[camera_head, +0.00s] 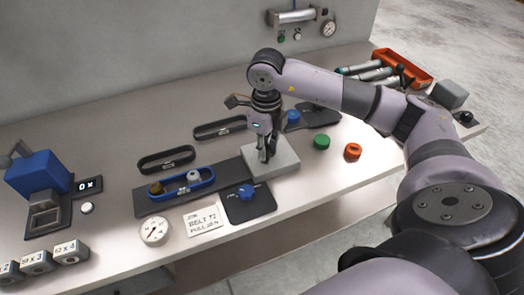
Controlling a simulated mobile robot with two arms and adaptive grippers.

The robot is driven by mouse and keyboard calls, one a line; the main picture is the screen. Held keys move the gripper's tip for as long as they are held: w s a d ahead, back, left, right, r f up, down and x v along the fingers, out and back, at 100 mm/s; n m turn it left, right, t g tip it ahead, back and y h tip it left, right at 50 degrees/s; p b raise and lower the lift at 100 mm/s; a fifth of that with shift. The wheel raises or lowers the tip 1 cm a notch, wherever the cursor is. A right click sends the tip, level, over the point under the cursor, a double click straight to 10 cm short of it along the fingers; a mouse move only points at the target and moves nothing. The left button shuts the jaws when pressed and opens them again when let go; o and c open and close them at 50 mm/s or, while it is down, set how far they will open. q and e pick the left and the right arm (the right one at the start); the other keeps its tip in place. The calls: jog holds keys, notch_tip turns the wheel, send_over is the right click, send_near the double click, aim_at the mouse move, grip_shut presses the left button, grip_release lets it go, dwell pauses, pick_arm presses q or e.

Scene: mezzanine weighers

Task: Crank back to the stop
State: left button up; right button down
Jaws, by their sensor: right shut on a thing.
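My right gripper (265,155) reaches down from the right-hand arm and is shut at the top of a light grey block (284,160). What it holds, apparently the crank's handle, is mostly hidden by the fingers. The block stands at the right end of a dark base strip (220,178). On the strip, a blue loop (207,184) surrounds a brass pulley (156,187) and a grey pulley (193,176). A blue knob (246,192) sits on a dark plate in front of the block. My left gripper is out of view.
Two black belts lie behind the strip, one at the left (166,159) and one further right (220,127). A green cap (321,141) and an orange cap (352,151) are to the right. A card (204,219) and a dial gauge (154,231) lie in front.

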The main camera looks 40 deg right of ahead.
jog(key=shift+s+d+n+b, duration=0.1)
jog(key=shift+d+n+b, duration=0.05)
jog(key=shift+n+b, duration=0.3)
dwell(0.3)
jog(key=c, duration=1.4)
grip_release()
jog(key=shift+c, duration=0.2)
notch_tip(320, 180, up, 12)
jog(key=shift+s, duration=0.1)
